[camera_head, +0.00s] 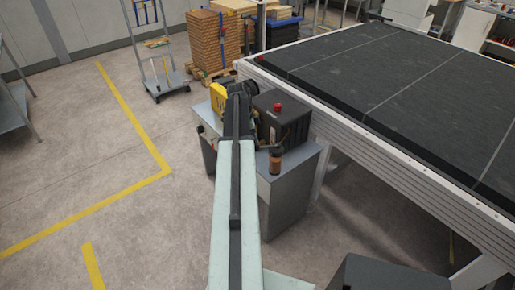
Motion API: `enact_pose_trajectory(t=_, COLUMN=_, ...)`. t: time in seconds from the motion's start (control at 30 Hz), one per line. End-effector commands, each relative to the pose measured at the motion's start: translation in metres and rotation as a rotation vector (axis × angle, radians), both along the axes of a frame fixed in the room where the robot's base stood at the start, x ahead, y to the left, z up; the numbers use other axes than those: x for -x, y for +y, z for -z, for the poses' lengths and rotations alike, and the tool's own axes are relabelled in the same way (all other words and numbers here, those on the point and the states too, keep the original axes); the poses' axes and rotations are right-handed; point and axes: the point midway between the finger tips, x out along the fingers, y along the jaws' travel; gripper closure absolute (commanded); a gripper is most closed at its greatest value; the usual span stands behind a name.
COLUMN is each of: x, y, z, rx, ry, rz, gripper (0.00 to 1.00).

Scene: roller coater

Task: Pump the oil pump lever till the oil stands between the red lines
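My arm reaches forward from the bottom middle of the head view to a grey cabinet (290,205) beside the large machine bed. My gripper at the far end of the arm is hidden or too small to make out, so its fingers do not show. On the cabinet stands a dark box-shaped unit (284,124) with a red knob on top. A yellow part (217,98) shows just left of the arm's end. I cannot make out the oil pump lever, the oil level or any red lines.
A small brown bottle (275,160) stands near the cabinet's front edge. The long machine bed (400,85) blocks the right side. A trolley (170,80) and stacked brown boxes (212,40) stand behind. The floor at left, with yellow lines (135,118), is clear.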

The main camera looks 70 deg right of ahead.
Motion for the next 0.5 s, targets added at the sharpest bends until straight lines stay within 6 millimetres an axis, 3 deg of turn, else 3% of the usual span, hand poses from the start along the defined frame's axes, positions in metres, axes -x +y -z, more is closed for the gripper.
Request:
enact_pose_trajectory(t=0.23, x=0.000, y=0.000, z=0.004, rx=0.001, ry=0.001, rz=0.001, gripper=1.00)
enact_pose_trajectory(t=0.5, x=0.001, y=-0.001, z=0.038, rx=0.001, ry=0.002, rz=0.001, gripper=1.00)
